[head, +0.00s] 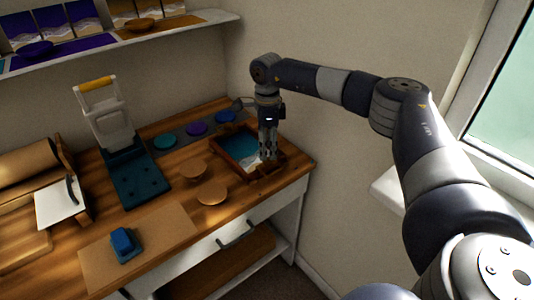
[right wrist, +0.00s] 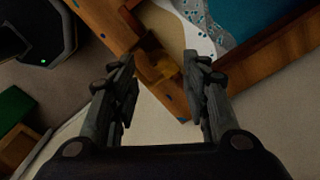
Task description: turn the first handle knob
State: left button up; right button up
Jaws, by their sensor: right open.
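A wooden tray (head: 229,163) with a blue and white wave-like inside lies at the right end of the bench. My right gripper (head: 268,154) points down over its right front part. In the right wrist view, the tray's wooden rim (right wrist: 262,48) runs across the top. A small amber-brown piece (right wrist: 155,68), perhaps the handle knob, shows at the rim between the two fingers of my right gripper (right wrist: 160,75). The fingers are apart; I cannot tell whether they touch it. My left gripper is not in view.
Two round wooden discs (head: 212,193) lie left of the tray, with coloured discs (head: 196,129) behind. A teal stand with a white-framed holder (head: 104,115) and a blue block (head: 124,245) are further left. The wall and window (head: 505,110) are at right.

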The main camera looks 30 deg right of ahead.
aim_at(267, 161)
jog(key=shift+a+f, duration=0.1)
jog(key=shift+f, duration=1.85)
grip_shut()
